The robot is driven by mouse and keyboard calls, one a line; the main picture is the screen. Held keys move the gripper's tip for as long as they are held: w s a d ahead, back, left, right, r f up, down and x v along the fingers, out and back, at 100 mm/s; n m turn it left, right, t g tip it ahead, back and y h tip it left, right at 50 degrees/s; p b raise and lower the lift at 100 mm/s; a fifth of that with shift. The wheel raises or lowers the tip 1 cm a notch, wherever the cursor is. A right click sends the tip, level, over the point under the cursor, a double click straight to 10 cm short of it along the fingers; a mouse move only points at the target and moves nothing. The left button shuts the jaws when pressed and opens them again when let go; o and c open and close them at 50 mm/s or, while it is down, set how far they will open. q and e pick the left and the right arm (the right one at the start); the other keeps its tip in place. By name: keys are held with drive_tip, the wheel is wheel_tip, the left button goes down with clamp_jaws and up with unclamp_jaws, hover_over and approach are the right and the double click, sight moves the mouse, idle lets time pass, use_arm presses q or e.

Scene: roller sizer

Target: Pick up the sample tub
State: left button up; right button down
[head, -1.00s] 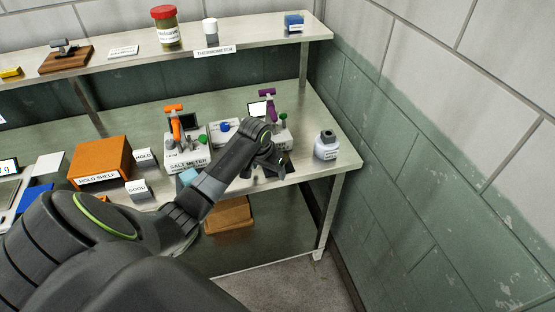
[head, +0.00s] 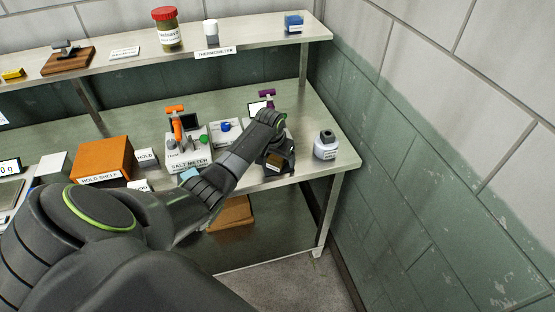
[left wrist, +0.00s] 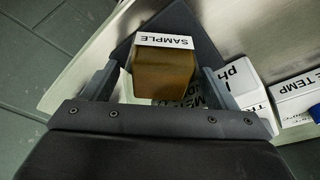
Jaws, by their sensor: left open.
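The sample tub (left wrist: 163,72) is a brown, box-like tub with a white label reading SAMPLE along its top edge in the left wrist view. It stands on a dark mat (left wrist: 168,22). My left gripper (left wrist: 162,82) is open, with one finger on each side of the tub, and I cannot tell if either finger touches it. In the head view my left gripper (head: 276,158) is over the front edge of the bench, right of the salt meter; the arm hides part of the area there.
The salt meter (head: 187,157) is to the left, and a purple-topped instrument (head: 266,95) is behind. An orange hold shelf box (head: 102,160) is farther left. The wall bounds the bench's right side.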

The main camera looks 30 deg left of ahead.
use_arm(q)
drive_tip(key=c, duration=1.2)
